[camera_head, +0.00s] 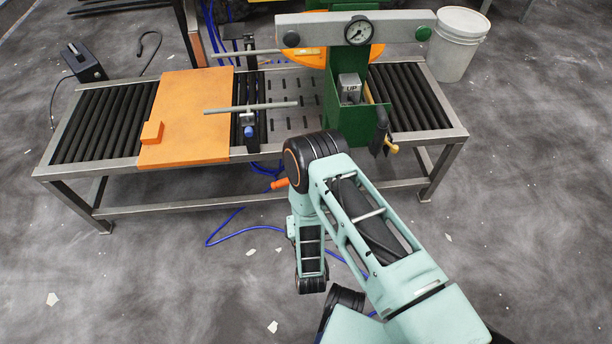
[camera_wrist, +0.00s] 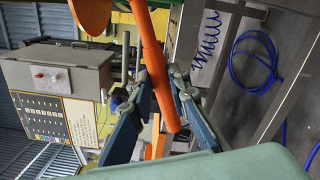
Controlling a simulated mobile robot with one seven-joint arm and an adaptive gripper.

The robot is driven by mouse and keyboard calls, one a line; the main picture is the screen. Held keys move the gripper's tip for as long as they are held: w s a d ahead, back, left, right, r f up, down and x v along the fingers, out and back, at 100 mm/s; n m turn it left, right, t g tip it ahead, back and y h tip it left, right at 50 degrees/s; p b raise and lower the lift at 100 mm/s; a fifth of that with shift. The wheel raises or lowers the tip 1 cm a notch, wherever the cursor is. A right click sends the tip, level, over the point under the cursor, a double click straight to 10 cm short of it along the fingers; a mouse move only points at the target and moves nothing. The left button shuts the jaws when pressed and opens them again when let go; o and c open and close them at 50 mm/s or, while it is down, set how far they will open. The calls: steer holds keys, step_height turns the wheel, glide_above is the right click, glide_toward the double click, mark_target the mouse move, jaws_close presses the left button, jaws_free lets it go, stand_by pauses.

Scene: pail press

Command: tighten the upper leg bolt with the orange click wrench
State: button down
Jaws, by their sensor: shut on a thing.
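The orange click wrench (camera_wrist: 150,50) shows in the wrist view as a long orange bar running from the top edge down between my fingers. My gripper (camera_wrist: 153,92) is shut on its handle. The bar's upper end leaves the frame, so I cannot see its working end. In the head view, a short piece of orange handle (camera_head: 279,184) sticks out left of my arm, just in front of the roller bench. My fingers are hidden behind my arm there. I cannot make out the upper leg bolt in either view.
Blue hose (camera_head: 225,225) lies on the floor. A control cabinet (camera_wrist: 60,65) shows in the wrist view.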

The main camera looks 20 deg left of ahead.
steer(key=b+x, duration=0.1)
steer(key=x, duration=0.3)
steer(key=shift+w+a+b, duration=0.15)
steer(key=shift+w+b, duration=0.15)
stand_by(0.4)
stand_by(0.4)
steer(key=shift+w+a, duration=0.1)
steer(key=shift+w, duration=0.05)
steer(key=shift+b+x, duration=0.65)
steer(key=shift+x, duration=0.35)
steer(key=shift+w+a, duration=0.1)
stand_by(0.4)
